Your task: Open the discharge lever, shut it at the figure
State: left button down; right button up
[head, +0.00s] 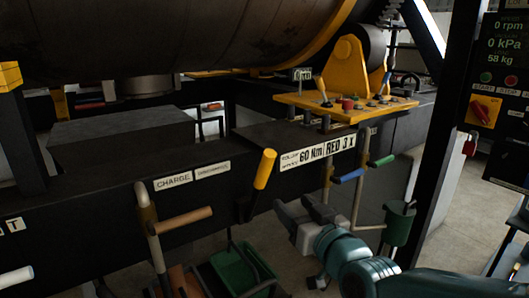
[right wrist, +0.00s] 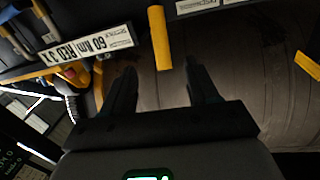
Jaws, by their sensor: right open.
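A lever with a yellow grip (head: 265,170) stands tilted at the front of the dark beam, right of the CHARGE plate; I take it for the discharge lever. The plate beside CHARGE is too small to read surely. My right gripper (head: 294,204) is open and empty, below and right of the yellow grip, apart from it in the head view. In the right wrist view the yellow grip (right wrist: 160,38) lies just beyond the fingertips (right wrist: 158,67), roughly between them. The display (head: 505,43) reads 0 rpm, 0 kPa and 58 kg. My left gripper is out of view.
A lever with a tan wooden grip (head: 183,221) juts out left of the yellow one. Blue (head: 349,176) and green (head: 382,161) grips sit right of it, above a green bucket (head: 398,223). A dark post (head: 453,130) stands at right. A large drum (head: 160,35) hangs above.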

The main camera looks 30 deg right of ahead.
aim_at(268, 171)
jog(key=w+p, duration=0.1)
jog(key=w, duration=0.4)
jog(key=w+d+r+p, duration=0.1)
jog(key=w+p, duration=0.1)
jog(key=w, duration=0.3)
jog(key=w+d+p, duration=0.1)
jog(key=w, duration=0.5)
jog(key=shift+w+r+p, duration=0.1)
jog(key=shift+r+p, duration=0.05)
jog(key=shift+p, duration=0.2)
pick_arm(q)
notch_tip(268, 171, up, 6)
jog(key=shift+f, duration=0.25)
pick_arm(e)
grip_shut()
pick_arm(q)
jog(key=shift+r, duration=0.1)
